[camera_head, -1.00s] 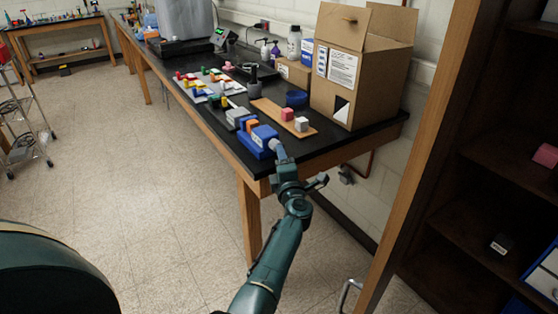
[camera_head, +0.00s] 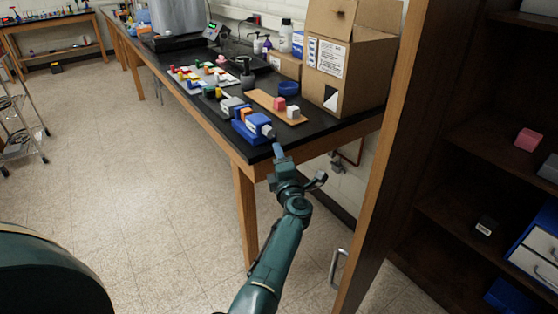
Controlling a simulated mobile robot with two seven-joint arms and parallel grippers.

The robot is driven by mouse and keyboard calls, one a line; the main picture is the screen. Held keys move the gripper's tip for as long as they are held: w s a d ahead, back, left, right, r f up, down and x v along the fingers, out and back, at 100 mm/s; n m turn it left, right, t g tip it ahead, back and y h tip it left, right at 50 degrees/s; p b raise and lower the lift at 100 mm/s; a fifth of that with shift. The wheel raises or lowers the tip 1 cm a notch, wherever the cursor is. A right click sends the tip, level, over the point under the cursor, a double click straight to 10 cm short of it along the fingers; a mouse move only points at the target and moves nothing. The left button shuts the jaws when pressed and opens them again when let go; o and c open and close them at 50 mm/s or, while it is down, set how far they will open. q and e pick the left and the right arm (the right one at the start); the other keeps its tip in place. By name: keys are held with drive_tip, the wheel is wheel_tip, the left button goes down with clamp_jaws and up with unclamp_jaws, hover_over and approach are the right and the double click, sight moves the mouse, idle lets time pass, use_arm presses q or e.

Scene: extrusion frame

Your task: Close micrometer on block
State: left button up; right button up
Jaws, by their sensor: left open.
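A blue micrometer-like device (camera_head: 251,128) with a grey end knob (camera_head: 268,131) sits on the black bench top near its front edge. A small orange block (camera_head: 246,114) is at the device's far side; whether the jaws touch it is too small to tell. My left gripper (camera_head: 298,166) is open and empty at the bench's near end. One finger points up toward the grey knob with a small gap in the picture; the other spreads to the right. My right gripper is not in view.
The black bench (camera_head: 322,128) carries a wooden board (camera_head: 262,100) with pink and white cubes, a blue bowl (camera_head: 289,88), a cardboard box (camera_head: 360,75) and a tray of coloured blocks (camera_head: 195,77). A dark shelf (camera_head: 470,160) stands at right.

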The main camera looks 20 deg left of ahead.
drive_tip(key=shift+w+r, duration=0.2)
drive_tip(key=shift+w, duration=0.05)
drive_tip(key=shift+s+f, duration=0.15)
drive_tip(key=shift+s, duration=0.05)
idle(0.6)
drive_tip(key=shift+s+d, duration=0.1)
